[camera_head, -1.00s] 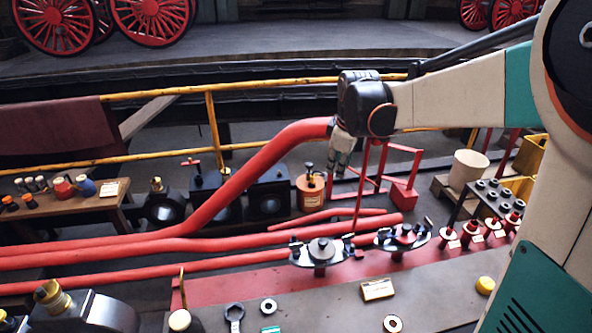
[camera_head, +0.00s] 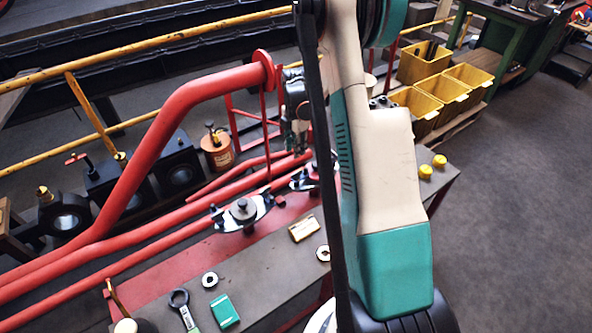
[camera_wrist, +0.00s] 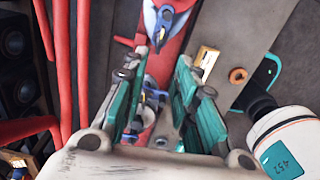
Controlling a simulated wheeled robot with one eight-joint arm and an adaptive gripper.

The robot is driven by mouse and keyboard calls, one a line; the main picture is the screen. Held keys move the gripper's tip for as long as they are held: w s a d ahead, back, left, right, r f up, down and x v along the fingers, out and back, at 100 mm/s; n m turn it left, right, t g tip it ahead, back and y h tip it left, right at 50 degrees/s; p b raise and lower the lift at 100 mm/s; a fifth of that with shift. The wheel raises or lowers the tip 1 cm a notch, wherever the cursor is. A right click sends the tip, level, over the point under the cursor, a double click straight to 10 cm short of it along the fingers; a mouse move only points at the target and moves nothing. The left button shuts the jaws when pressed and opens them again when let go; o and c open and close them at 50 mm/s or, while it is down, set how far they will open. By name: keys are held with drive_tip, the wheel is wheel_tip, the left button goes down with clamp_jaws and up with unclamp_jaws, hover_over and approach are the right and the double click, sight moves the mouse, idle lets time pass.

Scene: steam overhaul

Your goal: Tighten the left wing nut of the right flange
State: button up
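The right flange (camera_head: 303,184) lies on the red pipe bench in the head view, largely hidden by my arm. My gripper (camera_head: 297,146) hangs just above it, pointing down. In the wrist view my gripper (camera_wrist: 158,72) is open, its two teal-lined fingers apart. A flange with a blue wing nut (camera_wrist: 151,94) shows between and beyond the fingers, partly covered by them. I cannot tell whether the fingers touch it. The left flange (camera_head: 242,213), with its dark central knob, is uncovered to the left in the head view.
A brass plate (camera_head: 304,228), a pale ring (camera_head: 210,280), a teal box (camera_head: 224,311) and a wrench (camera_head: 182,304) lie on the bench. A thick red pipe (camera_head: 160,140) rises to the left of my gripper. Yellow bins (camera_head: 468,80) stand at the right.

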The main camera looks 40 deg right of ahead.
sight(296, 173)
wheel_tip(296, 173, down, 12)
drive_tip(key=b, duration=0.3)
drive_tip(key=shift+f+b, duration=0.2)
drive_tip(key=shift+b, duration=0.15)
clamp_jaws()
